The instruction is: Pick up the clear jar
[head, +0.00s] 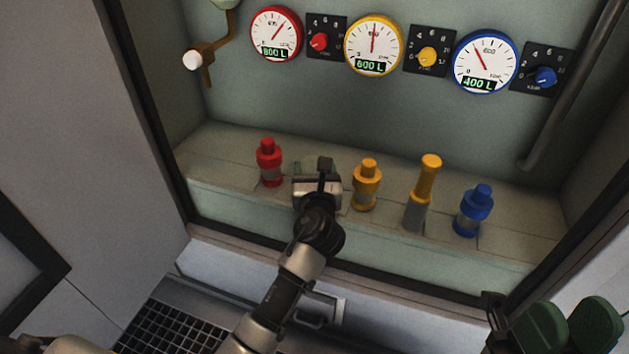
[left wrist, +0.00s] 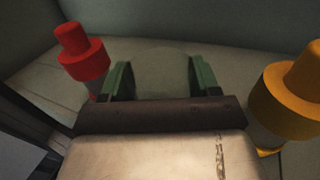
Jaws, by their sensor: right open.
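A faint, rounded, see-through shape that looks like the clear jar (left wrist: 160,76) shows in the left wrist view, between the green fingers of my left gripper (left wrist: 162,80). The fingers stand apart on either side of it; I cannot tell whether they press on it. In the head view my left gripper (head: 312,170) is over the shelf, between a red-capped jar and a yellow-capped jar, and the clear jar is not discernible there. My right gripper (head: 569,326) is at the bottom right corner, its green fingers apart, away from the shelf.
The red-capped jar (head: 269,163) stands close left of my left gripper, the yellow-capped jar (head: 366,185) close right. A tall yellow-topped one (head: 422,194) and a blue-capped one (head: 473,211) stand further right on the shelf (head: 225,160). Gauges and knobs line the back wall.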

